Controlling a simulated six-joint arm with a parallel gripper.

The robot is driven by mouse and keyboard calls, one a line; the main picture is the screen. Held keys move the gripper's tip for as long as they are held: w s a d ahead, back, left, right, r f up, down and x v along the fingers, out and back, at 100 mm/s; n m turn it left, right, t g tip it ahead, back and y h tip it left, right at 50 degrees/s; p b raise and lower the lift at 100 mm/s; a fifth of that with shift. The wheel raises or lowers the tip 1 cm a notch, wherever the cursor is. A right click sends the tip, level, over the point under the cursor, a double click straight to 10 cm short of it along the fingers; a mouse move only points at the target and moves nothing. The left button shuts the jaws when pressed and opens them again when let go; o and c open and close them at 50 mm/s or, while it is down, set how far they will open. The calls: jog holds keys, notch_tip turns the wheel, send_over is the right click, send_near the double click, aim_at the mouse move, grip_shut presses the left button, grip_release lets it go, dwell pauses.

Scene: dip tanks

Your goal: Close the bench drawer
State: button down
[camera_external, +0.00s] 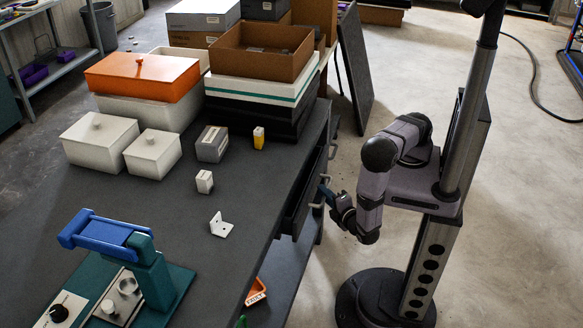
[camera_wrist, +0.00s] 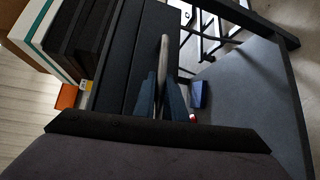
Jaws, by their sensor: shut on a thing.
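The bench drawer (camera_external: 297,207) is a dark box at the right side of the bench and stands partly pulled out. My gripper (camera_external: 327,194) is shut on this handle, at the drawer's front in the external view. My wrist partly hides the grip there.
The bench top (camera_external: 262,190) carries white lidded tanks (camera_external: 100,140), an orange-lidded tank (camera_external: 142,75), a brown tray (camera_external: 262,50) and a blue-and-teal device (camera_external: 130,245).

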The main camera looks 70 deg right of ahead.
aim_at(314, 191)
jog(key=w, duration=0.4)
jog(key=shift+a, duration=0.15)
jog(key=shift+w+r, duration=0.1)
jog(key=c, duration=1.8)
grip_release()
jog(key=shift+b+v, duration=0.5)
jog(key=shift+v, duration=3.15)
